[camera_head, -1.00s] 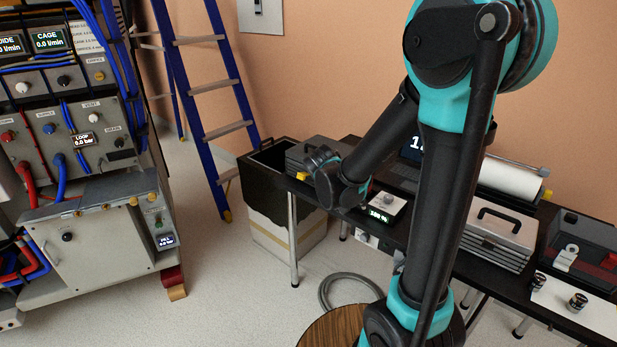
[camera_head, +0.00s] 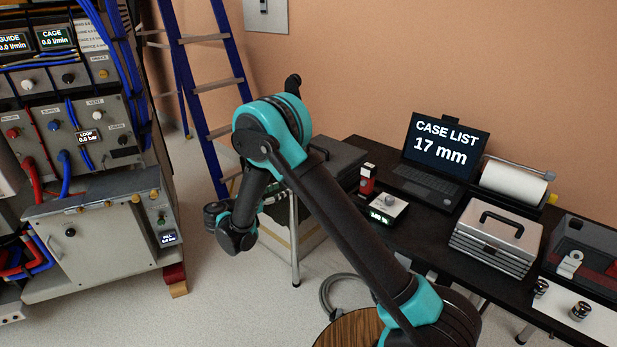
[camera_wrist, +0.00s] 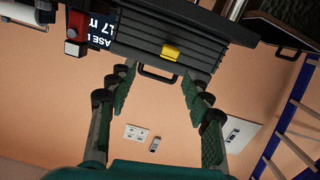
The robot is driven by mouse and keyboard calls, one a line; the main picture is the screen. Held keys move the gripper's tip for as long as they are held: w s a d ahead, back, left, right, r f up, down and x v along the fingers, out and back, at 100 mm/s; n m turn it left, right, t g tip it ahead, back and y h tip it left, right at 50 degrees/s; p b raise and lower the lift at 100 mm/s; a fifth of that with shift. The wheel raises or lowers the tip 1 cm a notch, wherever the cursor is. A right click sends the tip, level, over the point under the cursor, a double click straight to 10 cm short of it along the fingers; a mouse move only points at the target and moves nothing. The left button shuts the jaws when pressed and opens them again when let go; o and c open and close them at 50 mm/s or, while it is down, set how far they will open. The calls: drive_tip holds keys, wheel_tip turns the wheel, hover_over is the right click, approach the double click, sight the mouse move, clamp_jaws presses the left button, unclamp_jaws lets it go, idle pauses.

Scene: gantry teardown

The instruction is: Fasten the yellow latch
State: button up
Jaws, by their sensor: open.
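The yellow latch (camera_wrist: 171,51) shows in the wrist view on the ribbed side of a dark case (camera_wrist: 125,38), beside the case's black handle (camera_wrist: 157,74). My gripper (camera_wrist: 157,85) is open and empty. Its two green-padded fingers lie on either side of the handle in the picture, with the latch between and beyond their tips; neither finger appears to touch the case. In the head view the dark case (camera_head: 338,158) sits at the left end of the black table, partly behind my arm, and the latch is hidden. I cannot tell whether the latch is closed.
A red device (camera_head: 367,180) and a small white scale (camera_head: 386,206) stand right of the case. A laptop (camera_head: 443,150), a grey drawer box (camera_head: 495,238) and a paper roll (camera_head: 514,181) are farther right. A blue ladder (camera_head: 208,90) and the valve cabinet (camera_head: 105,235) stand left.

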drive_tip(key=s+a+f+m+t, duration=0.1)
drive_tip(key=s+a, duration=0.1)
drive_tip(key=a, duration=0.2)
drive_tip(key=x, duration=1.7)
drive_tip(key=shift+w+d+r, duration=0.2)
drive_tip(key=shift+d, duration=0.1)
